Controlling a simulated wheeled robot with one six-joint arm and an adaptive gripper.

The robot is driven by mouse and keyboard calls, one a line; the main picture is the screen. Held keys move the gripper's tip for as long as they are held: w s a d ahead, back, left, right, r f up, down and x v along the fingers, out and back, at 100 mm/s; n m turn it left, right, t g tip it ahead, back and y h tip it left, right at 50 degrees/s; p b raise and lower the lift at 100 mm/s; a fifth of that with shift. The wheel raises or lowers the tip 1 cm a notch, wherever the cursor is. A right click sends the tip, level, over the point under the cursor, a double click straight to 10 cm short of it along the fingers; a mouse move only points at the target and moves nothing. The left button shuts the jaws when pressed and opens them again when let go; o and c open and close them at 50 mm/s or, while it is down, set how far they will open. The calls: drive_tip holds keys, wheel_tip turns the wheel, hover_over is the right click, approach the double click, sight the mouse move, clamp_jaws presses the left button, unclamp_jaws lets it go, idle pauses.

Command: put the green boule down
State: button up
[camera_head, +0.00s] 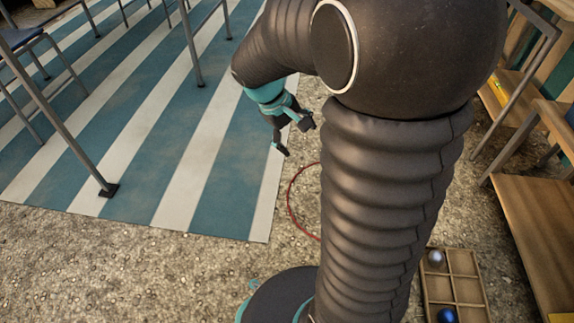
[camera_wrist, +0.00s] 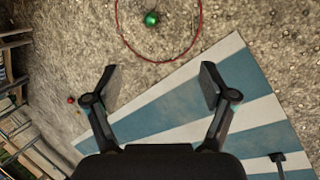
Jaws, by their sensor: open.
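The green boule (camera_wrist: 151,19) lies on the gravel inside a red ring (camera_wrist: 196,42), near the top edge of the wrist view. The ring also shows in the head view (camera_head: 289,200), partly behind my arm, which hides the boule there. My gripper (camera_wrist: 158,86) is open, with nothing between its fingers. It is above the ground and apart from the boule, which lies beyond the fingertips in the wrist view. In the head view my gripper (camera_head: 293,136) hangs at the edge of the striped mat, left of my arm.
A blue-and-white striped mat (camera_head: 225,185) with metal-legged furniture lies left. A wooden compartment box (camera_head: 467,290) holds a silver boule (camera_head: 435,257) and a blue boule (camera_head: 447,315). Wooden furniture (camera_head: 535,230) stands right. A small red ball (camera_wrist: 71,100) lies on the gravel.

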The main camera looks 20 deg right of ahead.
drive_tip(key=s+a+r+m+t+y, duration=0.1)
drive_tip(key=s+a+r+t+y, duration=0.1)
drive_tip(key=s, duration=0.5)
drive_tip(key=s+a+r+m+t+y, duration=0.2)
drive_tip(key=s+a+r+t, duration=0.2)
drive_tip(key=s+a+r, duration=0.3)
drive_tip(key=shift+s+a+r+y, duration=0.25)
drive_tip(key=shift+s+y, duration=0.15)
drive_tip(key=shift+s, duration=0.35)
